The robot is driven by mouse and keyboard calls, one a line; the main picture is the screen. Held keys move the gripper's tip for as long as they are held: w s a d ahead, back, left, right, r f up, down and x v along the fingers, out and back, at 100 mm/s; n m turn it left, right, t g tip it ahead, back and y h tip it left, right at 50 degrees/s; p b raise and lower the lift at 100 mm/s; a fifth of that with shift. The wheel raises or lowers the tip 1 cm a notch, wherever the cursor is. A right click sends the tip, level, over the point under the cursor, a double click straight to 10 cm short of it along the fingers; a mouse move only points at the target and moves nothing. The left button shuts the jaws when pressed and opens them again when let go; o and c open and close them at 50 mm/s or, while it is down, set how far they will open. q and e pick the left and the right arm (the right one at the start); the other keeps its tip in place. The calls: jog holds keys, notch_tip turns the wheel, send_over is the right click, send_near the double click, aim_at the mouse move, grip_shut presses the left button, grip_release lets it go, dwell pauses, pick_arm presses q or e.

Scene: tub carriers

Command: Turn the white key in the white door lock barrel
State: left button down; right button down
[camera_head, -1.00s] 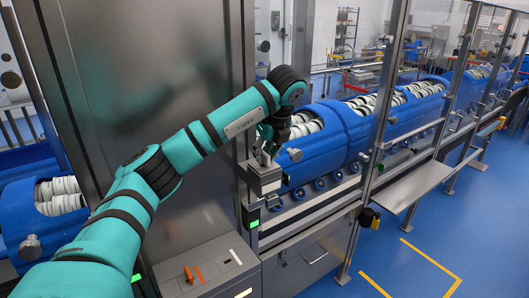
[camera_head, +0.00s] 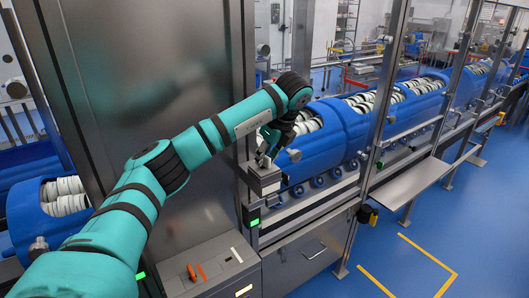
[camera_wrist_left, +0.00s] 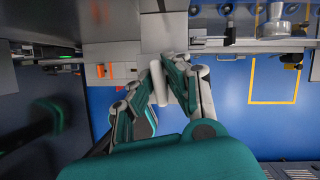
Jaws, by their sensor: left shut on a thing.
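My left gripper (camera_head: 263,158) reaches in from the left to a grey metal lock housing (camera_head: 264,180) on the edge of the steel cabinet. In the left wrist view the two fingers of my left gripper (camera_wrist_left: 160,88) close around a small pale piece, which looks like the white key (camera_wrist_left: 158,82). The grey housing (camera_wrist_left: 157,32) lies just beyond the fingertips there. The fingers hide the key in the head view, and I cannot make out the white lock barrel or the key's angle. My right gripper is in neither view.
Blue tub carriers (camera_head: 320,150) with white-ringed contents stand in a row behind glass and steel posts. A steel shelf (camera_head: 416,185) juts out at right. A control panel (camera_head: 205,270) with an orange handle is below. The blue floor at right is free.

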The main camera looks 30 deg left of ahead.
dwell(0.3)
pick_arm(q)
jog(key=shift+s+m+t+b, duration=0.1)
jog(key=shift+m+t+b, duration=0.35)
jog(key=shift+m, duration=0.45)
jog(key=c, duration=1.3)
grip_release()
jog(key=shift+o, duration=0.2)
jog(key=shift+r, duration=0.1)
